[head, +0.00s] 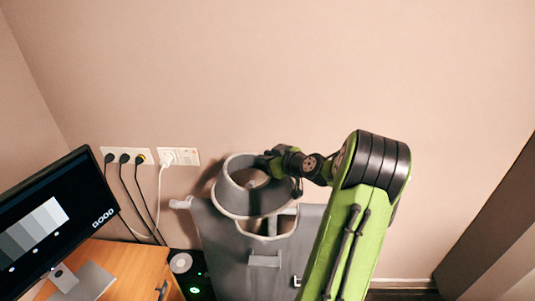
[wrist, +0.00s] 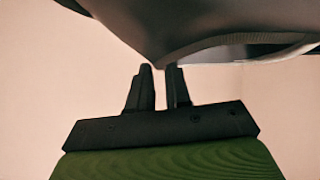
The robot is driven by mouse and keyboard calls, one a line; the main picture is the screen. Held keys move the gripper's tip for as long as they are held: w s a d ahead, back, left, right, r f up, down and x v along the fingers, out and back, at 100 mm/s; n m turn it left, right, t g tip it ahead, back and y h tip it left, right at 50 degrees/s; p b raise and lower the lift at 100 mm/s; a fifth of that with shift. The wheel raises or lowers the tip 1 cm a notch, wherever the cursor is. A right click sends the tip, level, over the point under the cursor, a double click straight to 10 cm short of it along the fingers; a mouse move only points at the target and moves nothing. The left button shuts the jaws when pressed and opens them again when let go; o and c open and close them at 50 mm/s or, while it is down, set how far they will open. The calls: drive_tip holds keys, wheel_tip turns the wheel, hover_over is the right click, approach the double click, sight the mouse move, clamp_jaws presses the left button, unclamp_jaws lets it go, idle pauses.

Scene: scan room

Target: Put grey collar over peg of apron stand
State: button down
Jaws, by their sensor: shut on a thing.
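The grey collar (head: 232,197), a wide ring with a pale rim, is held at its upper right edge by my gripper (head: 272,160). It is tilted, with its opening facing up. In the wrist view the collar (wrist: 190,30) fills the top, and the fingertips of my gripper (wrist: 160,72) are close together at its lower edge. The apron stand (head: 180,203) shows a pale arm end at the left, with a grey apron (head: 222,250) hanging on it. The collar overlaps the top of the stand in the head view. I cannot tell whether it surrounds the peg, which I cannot clearly make out.
A wall with sockets (head: 127,156) and hanging cables is behind. A monitor (head: 45,225) stands on a wooden desk (head: 135,262) at the left. A dark box with green lights (head: 195,283) is beside the desk. The wall area above and right of my arm is clear.

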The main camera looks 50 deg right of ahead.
drive_tip(key=shift+f+b, duration=0.75)
drive_tip(key=shift+f, duration=0.8)
wheel_tip(320, 180, down, 3)
drive_tip(key=b, duration=0.4)
drive_tip(key=shift+f, duration=0.15)
drive_tip(key=c, duration=1)
unclamp_jaws()
drive_tip(key=b+v, duration=0.2)
drive_tip(key=v, duration=1.4)
drive_tip(key=shift+b, duration=0.3)
drive_tip(key=shift+w+d, duration=0.1)
